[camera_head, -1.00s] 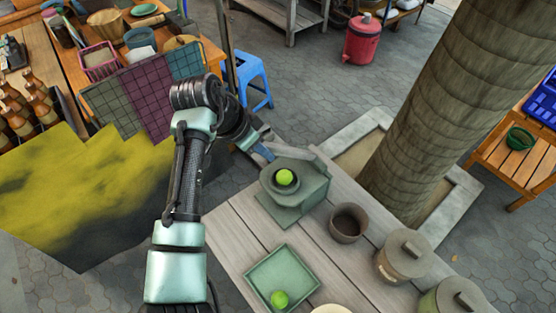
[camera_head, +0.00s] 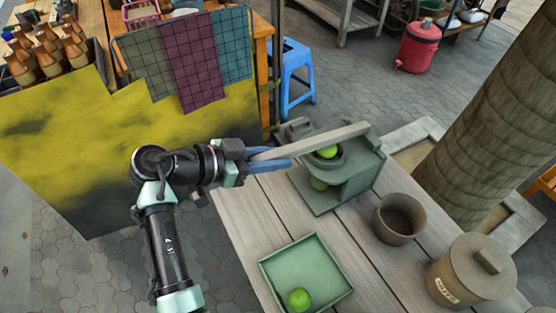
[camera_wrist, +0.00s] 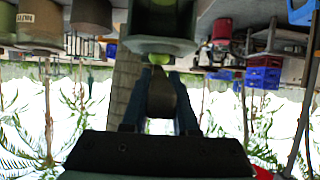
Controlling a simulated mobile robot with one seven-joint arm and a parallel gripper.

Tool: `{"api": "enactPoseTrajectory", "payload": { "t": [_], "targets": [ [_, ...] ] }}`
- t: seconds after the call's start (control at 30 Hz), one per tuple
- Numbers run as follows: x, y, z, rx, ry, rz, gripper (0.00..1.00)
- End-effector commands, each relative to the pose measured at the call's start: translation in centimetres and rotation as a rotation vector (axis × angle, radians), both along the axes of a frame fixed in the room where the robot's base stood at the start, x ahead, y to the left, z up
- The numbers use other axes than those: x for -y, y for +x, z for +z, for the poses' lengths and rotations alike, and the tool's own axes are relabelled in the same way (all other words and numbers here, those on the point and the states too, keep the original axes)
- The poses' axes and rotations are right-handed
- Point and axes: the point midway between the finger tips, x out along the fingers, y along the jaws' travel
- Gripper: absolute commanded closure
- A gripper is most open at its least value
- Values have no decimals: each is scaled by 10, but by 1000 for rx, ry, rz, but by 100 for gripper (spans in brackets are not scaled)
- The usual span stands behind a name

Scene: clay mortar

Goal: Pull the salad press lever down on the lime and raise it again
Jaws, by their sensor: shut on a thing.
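The grey-green salad press (camera_head: 362,165) stands on the plank table. Its long grey lever (camera_head: 345,134) runs from the press's back post leftward to my gripper (camera_head: 284,159), close to level. My gripper's blue fingers are shut on the lever's outer end, left of the press. The lime (camera_head: 329,152) sits in the press's cup under the lever, partly hidden by it; I cannot tell if they touch. In the wrist view, the lever (camera_wrist: 162,97) lies between the fingers, with the press (camera_wrist: 158,45) beyond.
A green square tray (camera_head: 330,262) with another lime (camera_head: 299,299) lies in front of the press. A brown cup (camera_head: 400,220) and a lidded clay pot (camera_head: 470,268) stand to the right. A tree trunk (camera_head: 490,120) rises behind. A blue stool (camera_head: 297,75) stands beyond the table.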

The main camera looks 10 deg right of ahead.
Motion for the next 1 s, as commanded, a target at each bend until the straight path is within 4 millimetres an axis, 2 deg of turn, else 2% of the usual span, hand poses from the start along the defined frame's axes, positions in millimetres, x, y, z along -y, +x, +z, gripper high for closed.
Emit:
{"api": "enactPoseTrajectory", "payload": {
  "t": [0.03,0.3,0.97,1.0],
  "targets": [
    [-1,0,-15,5,-21,2,100],
    [-1,0,-29,33,-98,2,100],
    [0,-1,-34,39,-128,2,100],
    [0,-1,-35,38,-129,1,65]
  ]
}}
